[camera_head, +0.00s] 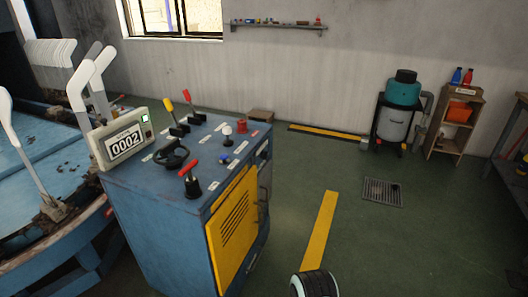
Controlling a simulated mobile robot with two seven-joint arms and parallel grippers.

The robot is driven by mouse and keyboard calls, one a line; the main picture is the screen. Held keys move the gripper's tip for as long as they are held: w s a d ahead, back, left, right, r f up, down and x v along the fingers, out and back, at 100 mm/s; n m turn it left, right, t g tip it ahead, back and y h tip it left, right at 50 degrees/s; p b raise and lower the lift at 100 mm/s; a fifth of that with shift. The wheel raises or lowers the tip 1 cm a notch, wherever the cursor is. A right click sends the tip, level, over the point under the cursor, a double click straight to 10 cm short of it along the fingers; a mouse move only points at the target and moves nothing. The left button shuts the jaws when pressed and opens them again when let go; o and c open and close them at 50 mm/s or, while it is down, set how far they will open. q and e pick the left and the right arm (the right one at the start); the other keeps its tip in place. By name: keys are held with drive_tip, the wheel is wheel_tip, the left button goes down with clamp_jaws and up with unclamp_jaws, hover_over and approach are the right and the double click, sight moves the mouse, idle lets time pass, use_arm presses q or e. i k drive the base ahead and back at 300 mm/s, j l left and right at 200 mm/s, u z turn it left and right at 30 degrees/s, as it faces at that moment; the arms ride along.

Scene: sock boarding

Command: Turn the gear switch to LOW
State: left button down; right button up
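A blue control cabinet (152,205) stands left of centre, with several controls on its sloped top. Near the front edge is a red-handled switch on a black base (192,181). A black handwheel (171,154) lies behind it to the left. A yellow-handled lever (170,108) and a red-handled lever (188,100) stand upright at the back. A white-topped knob (227,132), a blue button (224,160) and a red button (240,128) are on the right. The small labels are too small to read, so I cannot tell which control is the gear switch or its setting.
A counter display (124,144) reading 0002 is at the cabinet's left edge. A blue machine with white sock forms (92,76) stands left. The green floor (285,190) to the right is open. A teal-topped vacuum (400,100) and wooden shelf (457,125) stand by the back wall.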

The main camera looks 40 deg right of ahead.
sight(264, 154)
drive_tip(key=i+l+u, duration=0.1)
drive_tip(key=l, duration=0.6)
drive_tip(key=i+l, duration=0.15)
drive_tip(key=l, duration=0.6)
drive_tip(key=i+l+u, duration=0.15)
drive_tip(key=l, duration=0.55)
